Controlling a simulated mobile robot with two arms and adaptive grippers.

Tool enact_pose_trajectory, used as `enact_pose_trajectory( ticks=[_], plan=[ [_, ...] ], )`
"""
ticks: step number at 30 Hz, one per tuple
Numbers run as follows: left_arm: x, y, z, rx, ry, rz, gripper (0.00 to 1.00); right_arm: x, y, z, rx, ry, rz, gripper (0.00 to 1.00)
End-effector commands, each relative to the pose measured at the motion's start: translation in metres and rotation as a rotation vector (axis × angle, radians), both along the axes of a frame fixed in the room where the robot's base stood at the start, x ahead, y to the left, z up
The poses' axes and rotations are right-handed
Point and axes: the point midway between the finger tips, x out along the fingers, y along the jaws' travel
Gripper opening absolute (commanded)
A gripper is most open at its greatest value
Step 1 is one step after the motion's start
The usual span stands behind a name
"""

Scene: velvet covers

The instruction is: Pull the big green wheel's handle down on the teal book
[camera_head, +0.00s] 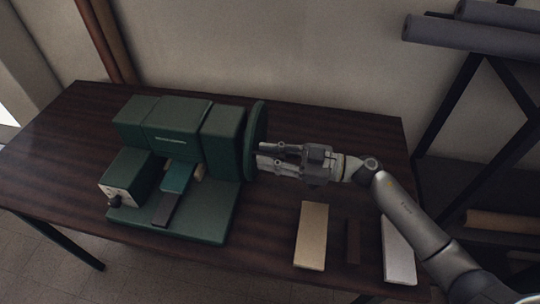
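A dark green press-like machine (178,124) stands on the table, with a big green wheel (257,128) on its right side, seen nearly edge-on. A teal book (177,177) lies tilted under the machine's head, above the green base. My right gripper (259,155) comes in from the right and its fingertips are at the wheel's right face, a little below the wheel's middle. My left gripper is not in view.
The dark wood table (60,150) has free room at its left. A tan book (311,236), a dark narrow book (353,242) and a pale grey book (398,250) lie at the front right below my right arm. A rack with grey rolls (470,36) stands at the right.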

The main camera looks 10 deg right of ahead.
Motion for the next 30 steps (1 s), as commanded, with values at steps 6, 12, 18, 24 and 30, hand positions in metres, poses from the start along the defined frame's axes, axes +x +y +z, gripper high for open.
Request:
enact_pose_trajectory(
  ticks=[6,12,18,24,30],
  plan=[
    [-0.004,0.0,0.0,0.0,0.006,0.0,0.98,0.0,0.0,0.0,0.0,0.0,0.0,0.0],
    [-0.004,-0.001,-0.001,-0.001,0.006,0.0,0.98,0.0,0.0,0.0,-0.001,-0.004,-0.001,0.0],
    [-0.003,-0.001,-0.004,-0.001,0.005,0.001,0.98,-0.002,0.0,-0.006,-0.018,-0.051,0.0,0.0],
    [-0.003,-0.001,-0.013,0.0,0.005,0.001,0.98,-0.005,0.001,-0.017,-0.056,-0.166,0.0,0.0],
    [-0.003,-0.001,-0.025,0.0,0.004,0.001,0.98,-0.007,0.002,-0.03,-0.104,-0.312,0.001,0.0]
  ],
)
